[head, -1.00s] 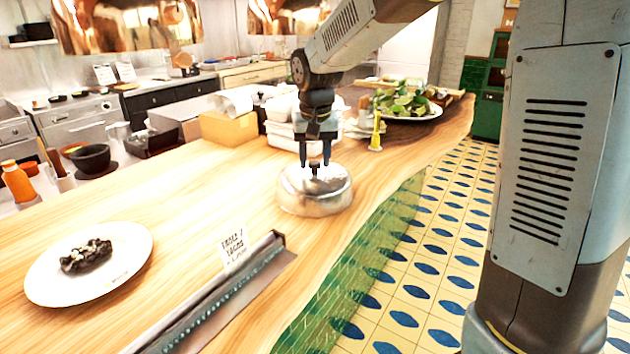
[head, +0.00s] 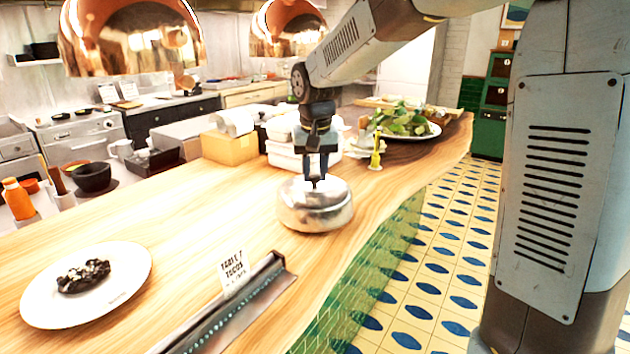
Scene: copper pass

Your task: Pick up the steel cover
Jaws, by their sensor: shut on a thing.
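The steel cover (head: 316,210) is a round, shiny dome with a small dark knob on top. It is on the wooden counter (head: 215,215), near the counter's wavy front edge. My gripper (head: 315,179) points straight down over its middle, with the fingers shut on the knob. The cover looks level, and I cannot tell whether its rim touches the wood. What is under the cover is hidden.
A white plate (head: 125,262) with dark food is at the left. A metal rail (head: 225,310) with a paper ticket (head: 235,273) lies in front. White containers (head: 283,140), a cardboard box (head: 230,147) and a platter of greens (head: 405,122) stand behind.

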